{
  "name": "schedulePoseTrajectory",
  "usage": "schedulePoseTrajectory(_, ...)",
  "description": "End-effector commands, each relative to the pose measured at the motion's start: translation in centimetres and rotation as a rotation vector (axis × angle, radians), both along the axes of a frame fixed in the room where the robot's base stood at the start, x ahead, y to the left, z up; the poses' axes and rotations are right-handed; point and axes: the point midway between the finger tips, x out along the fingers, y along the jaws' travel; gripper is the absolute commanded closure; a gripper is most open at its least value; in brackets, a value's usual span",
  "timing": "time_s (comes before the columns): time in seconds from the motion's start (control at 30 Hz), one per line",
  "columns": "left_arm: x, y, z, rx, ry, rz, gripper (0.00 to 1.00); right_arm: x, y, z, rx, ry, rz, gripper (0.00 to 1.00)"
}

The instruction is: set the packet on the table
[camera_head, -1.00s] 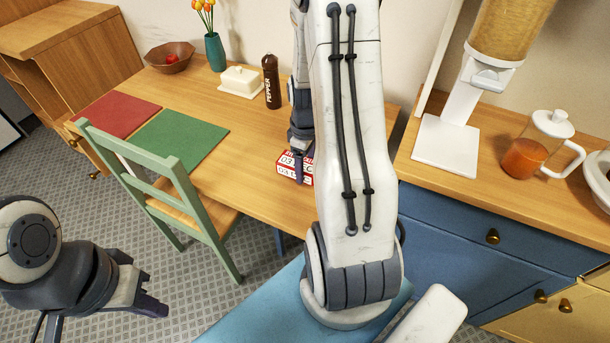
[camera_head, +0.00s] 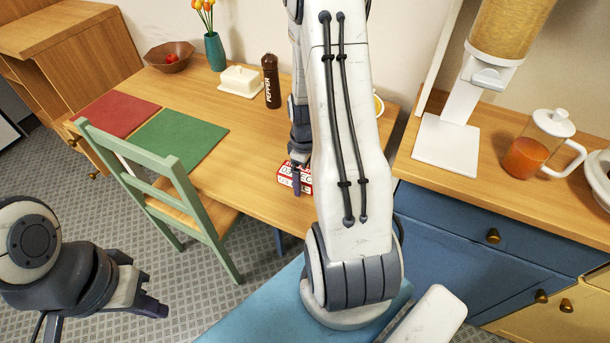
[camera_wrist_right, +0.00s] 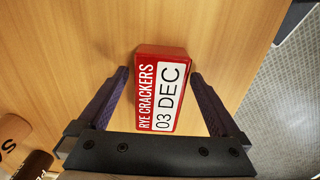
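The packet is a red and white box marked "RYE CRACKERS 03 DEC". In the head view the packet (camera_head: 289,173) is at the wooden table (camera_head: 245,190) near its front edge, partly hidden by my right gripper (camera_head: 298,181). In the right wrist view the packet (camera_wrist_right: 163,88) lies between the fingers of my right gripper (camera_wrist_right: 159,73). Bare wood shows between each finger and the packet, so the gripper is open around it. The packet appears to rest on the table top. My left gripper (camera_head: 152,304) hangs empty over the floor at the lower left; its finger gap is unclear.
A pepper mill (camera_head: 271,82), white butter dish (camera_head: 240,80), teal vase (camera_head: 215,52) and fruit bowl (camera_head: 168,57) stand at the back. Red (camera_head: 114,113) and green (camera_head: 178,139) mats lie left. A green chair (camera_head: 165,190) stands in front.

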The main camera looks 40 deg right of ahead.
Motion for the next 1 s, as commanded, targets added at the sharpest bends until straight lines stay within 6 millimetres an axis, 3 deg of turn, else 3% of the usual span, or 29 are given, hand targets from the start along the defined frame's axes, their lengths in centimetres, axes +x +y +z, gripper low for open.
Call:
schedulePoseTrajectory(0.23,0.0,0.0,0.3,0.000,0.000,0.000,1.00,0.1,-0.1,1.4,-0.002,-0.003,0.000,0.00)
schedulePoseTrajectory(0.7,0.0,0.0,1.0,0.000,0.000,0.000,1.00,0.1,-0.1,10.7,-0.003,-0.004,0.000,0.00)
schedulePoseTrajectory(1.0,0.0,0.0,1.1,0.000,0.000,0.000,1.00,0.0,0.0,12.3,0.000,0.000,0.000,0.00)
